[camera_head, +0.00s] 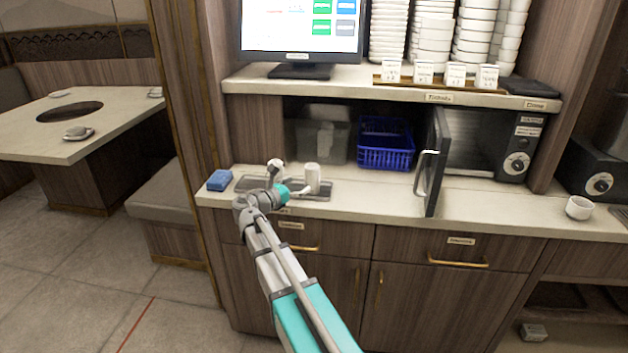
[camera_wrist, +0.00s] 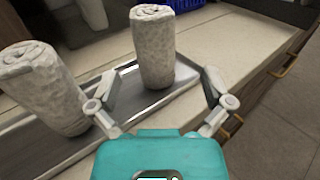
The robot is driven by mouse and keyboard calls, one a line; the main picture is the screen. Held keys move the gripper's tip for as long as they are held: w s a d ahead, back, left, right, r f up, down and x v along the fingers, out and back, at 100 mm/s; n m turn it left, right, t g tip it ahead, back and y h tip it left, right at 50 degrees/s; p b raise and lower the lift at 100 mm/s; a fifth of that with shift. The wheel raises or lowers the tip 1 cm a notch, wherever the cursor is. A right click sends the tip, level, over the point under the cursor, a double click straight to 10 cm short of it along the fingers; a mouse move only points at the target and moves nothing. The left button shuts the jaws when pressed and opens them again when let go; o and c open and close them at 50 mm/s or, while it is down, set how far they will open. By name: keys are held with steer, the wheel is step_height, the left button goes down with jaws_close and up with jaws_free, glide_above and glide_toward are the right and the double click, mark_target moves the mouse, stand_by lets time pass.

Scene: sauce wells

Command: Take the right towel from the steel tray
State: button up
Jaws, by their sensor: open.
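Two rolled, pale towels stand upright on the steel tray (camera_wrist: 128,95). The right towel (camera_wrist: 152,48) stands near the tray's right end and also shows in the head view (camera_head: 312,178). My gripper (camera_wrist: 161,78) is open and empty. In the wrist view its fingers lie to either side of the right towel's lower part, with the left finger between the two towels. I cannot tell whether the towel is between the fingertips or just beyond them.
A blue sponge-like block (camera_head: 219,180) lies left of the tray. A blue basket (camera_head: 386,145) and a clear container (camera_head: 322,138) stand behind. The open microwave door (camera_head: 432,165) juts forward on the right. A shelf (camera_head: 350,84) overhangs the back.

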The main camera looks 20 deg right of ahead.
mark_target(307, 179)
steer(key=shift+w+d, duration=0.25)
steer(key=shift+d, duration=0.4)
steer(key=shift+w+x, duration=0.2)
steer(key=shift+x, duration=2.4)
steer(key=shift+a+f, duration=0.1)
steer(key=c, duration=1.1)
